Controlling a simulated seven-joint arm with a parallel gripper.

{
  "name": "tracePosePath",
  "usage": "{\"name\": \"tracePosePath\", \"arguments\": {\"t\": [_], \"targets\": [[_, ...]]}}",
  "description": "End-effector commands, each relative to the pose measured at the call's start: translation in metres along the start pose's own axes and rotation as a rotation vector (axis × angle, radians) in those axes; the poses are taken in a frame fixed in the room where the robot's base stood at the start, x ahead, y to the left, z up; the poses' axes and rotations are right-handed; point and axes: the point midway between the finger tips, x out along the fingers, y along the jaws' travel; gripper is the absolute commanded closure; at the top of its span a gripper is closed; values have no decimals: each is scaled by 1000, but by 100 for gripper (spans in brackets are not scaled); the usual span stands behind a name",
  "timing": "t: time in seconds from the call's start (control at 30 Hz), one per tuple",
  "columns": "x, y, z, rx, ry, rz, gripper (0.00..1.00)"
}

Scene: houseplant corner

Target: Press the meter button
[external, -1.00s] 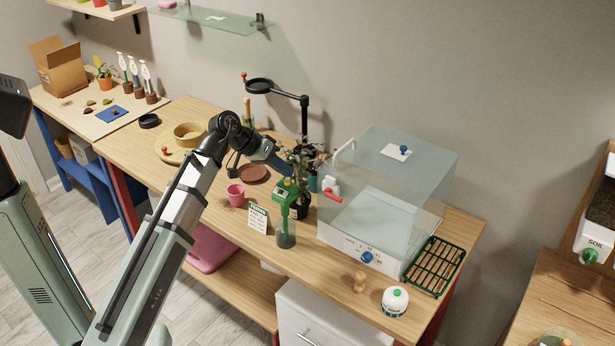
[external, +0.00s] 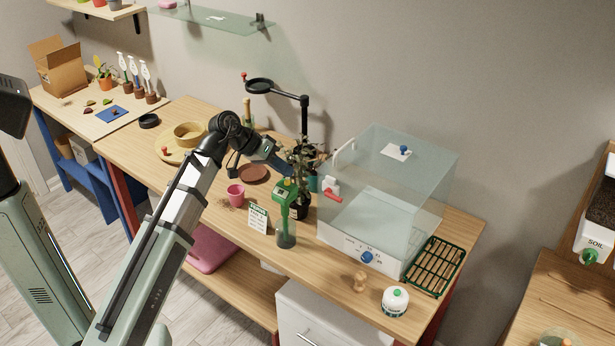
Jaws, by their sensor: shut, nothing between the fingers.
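The green meter (external: 286,192) stands upright with its lower end in a clear, dark-bottomed holder (external: 286,232) on the wooden bench. A small yellowish spot shows at the top of the meter; I cannot tell whether it is the button. My gripper (external: 289,171) is shut and empty, just above and behind the top of the meter in the picture, beside the leafy plant (external: 303,160). The fingertips are small and partly lost against the leaves. I cannot tell whether they touch the meter.
A small sign card (external: 258,218) and a pink pot (external: 235,195) stand left of the meter. A clear box (external: 385,200) with a white base stands close on its right. A magnifier on a stand (external: 260,86) rises behind.

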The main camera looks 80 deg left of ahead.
Motion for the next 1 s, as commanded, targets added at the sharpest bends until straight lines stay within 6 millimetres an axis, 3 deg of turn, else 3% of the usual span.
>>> {"name": "tracePosePath", "arguments": {"t": [1.0], "targets": [[6,-5,5,0,0,0,100]]}}
